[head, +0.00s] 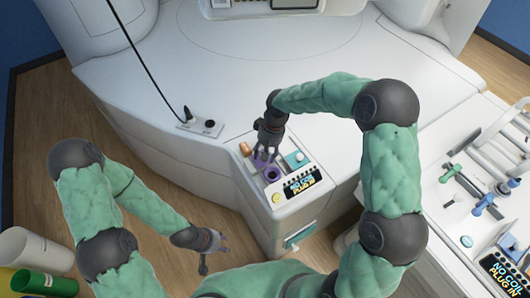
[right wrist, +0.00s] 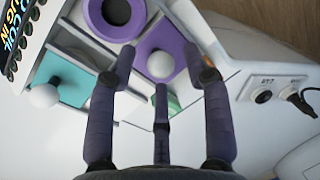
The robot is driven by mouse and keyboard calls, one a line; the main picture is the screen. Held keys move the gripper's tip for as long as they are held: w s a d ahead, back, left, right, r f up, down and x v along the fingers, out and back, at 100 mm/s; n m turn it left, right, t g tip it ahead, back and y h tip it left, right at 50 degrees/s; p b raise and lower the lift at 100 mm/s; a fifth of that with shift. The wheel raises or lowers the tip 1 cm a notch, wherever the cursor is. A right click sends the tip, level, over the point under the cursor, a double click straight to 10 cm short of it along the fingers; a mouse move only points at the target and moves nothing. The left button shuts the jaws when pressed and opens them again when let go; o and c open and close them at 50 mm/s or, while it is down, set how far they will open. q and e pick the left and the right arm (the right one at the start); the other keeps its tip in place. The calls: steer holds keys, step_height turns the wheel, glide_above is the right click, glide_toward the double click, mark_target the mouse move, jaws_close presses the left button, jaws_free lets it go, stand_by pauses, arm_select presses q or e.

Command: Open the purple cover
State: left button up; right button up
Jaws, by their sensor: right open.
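The purple cover (right wrist: 179,44) is a flat square lid with a white ball knob (right wrist: 160,64), seen in the right wrist view. It is part of the white console and partly shows in the head view (head: 259,161) below my right gripper. My right gripper (head: 266,157) points down over it, its fingers spread open. In the right wrist view, the fingers appear on either side of the knob, with no clear contact. My left gripper (head: 222,243) is low at the left, away from the console; its finger opening is too small to judge.
Beside the cover are a purple-rimmed round socket (head: 273,174), a teal cover (right wrist: 67,75) with a white knob, and a lit display (head: 302,184). A cabled socket plate (head: 200,126) lies to the left. A table (head: 436,222) with tools stands at right.

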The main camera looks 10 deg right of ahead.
step_height(320, 180, up, 11)
steer(key=d, duration=0.2)
steer(key=shift+w+r, duration=0.15)
steer(key=shift+w, duration=0.05)
steer(key=shift+s, duration=0.1)
stand_by(0.4)
